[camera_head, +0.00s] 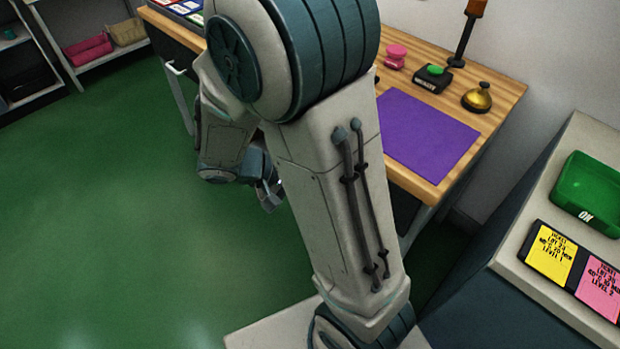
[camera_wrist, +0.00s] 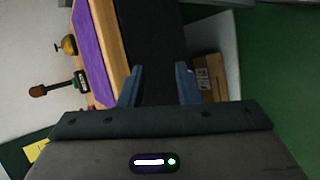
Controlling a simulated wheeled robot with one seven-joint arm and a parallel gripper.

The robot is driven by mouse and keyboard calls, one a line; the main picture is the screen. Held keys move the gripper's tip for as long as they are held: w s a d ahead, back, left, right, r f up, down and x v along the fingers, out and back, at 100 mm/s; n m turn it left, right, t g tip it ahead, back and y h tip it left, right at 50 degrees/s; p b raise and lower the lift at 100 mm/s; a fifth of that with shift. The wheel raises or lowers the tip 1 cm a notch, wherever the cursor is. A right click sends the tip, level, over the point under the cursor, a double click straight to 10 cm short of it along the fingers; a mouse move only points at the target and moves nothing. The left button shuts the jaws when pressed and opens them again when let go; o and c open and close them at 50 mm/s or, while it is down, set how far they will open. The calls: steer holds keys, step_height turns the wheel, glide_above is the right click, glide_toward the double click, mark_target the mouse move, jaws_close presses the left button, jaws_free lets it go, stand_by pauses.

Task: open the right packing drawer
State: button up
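The packing table (camera_head: 440,185) has a wooden top, partly hidden behind my arm. In the head view the right drawer's front is hidden by my arm. In the wrist view a dark panel (camera_wrist: 152,35) under the table edge lies ahead of my fingers; it looks like the drawer front, but I see no handle on it. My gripper (camera_wrist: 159,84) is open, with a finger on each side of a gap and nothing clearly held. In the head view my gripper (camera_head: 270,192) shows beside my arm, low in front of the table. I cannot tell whether it touches the drawer.
A pale handle (camera_head: 175,68) shows at the table's left end. On top are a purple mat (camera_head: 425,135), a bell (camera_head: 477,98) and a pink stamp-like object (camera_head: 396,56). A counter with a green tray (camera_head: 590,190) stands right. Green floor (camera_head: 120,220) is clear at left.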

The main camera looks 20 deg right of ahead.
steer(key=w+a+f+n+t+h+b, duration=0.2)
steer(key=w+f+t+b, duration=0.15)
steer(key=f, duration=0.45)
steer(key=w+a+f+n+t+h+b, duration=0.25)
steer(key=w+f+b, duration=0.2)
steer(key=f, duration=0.25)
steer(key=shift+m+t, duration=0.4)
steer(key=shift+m, duration=0.05)
steer(key=x, duration=1.4)
steer(key=shift+w+f, duration=0.15)
steer(key=shift+w, duration=0.05)
jaws_close()
